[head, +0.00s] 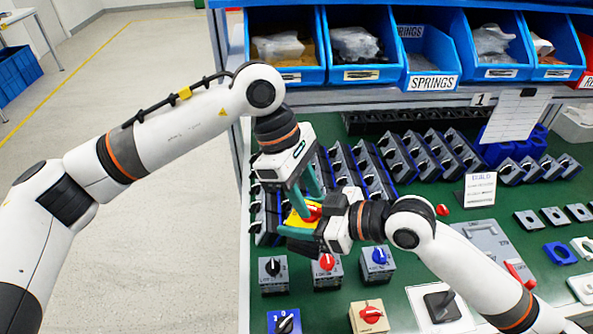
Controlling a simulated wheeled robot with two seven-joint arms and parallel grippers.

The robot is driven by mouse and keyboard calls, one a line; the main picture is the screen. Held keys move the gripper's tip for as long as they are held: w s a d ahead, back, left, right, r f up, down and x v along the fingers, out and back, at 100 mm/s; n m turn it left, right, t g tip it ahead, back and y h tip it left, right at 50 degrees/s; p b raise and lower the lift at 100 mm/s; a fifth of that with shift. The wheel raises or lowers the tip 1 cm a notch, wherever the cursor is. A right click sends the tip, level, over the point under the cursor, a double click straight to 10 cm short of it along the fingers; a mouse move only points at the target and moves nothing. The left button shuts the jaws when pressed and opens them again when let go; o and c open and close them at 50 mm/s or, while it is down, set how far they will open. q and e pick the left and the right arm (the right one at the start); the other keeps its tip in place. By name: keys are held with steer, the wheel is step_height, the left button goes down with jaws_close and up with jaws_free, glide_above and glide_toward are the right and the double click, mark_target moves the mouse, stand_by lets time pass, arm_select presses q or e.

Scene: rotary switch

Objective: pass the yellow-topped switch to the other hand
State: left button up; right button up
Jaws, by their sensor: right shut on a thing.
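The yellow-topped switch (297,219) has a red knob and is held above the green bench, left of the middle of the head view. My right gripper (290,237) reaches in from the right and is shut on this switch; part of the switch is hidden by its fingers. My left gripper (307,196) points down from above, right over the switch. Its teal fingers are apart, with the tips close to the yellow top and red knob. I cannot tell whether they touch it.
Several grey switches stand below the grippers, among them a red-knobbed one (327,270). A cream-topped switch (368,316) is at the front. Rows of dark switches (378,170) stand behind. Blue bins (431,58) line the back.

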arm_select(q)
steer(key=shift+s+d+f, duration=0.1)
steer(key=shift+d+f, duration=0.05)
steer(key=shift+f, duration=0.3)
jaws_close()
arm_select(e)
steer(key=o, duration=1.2)
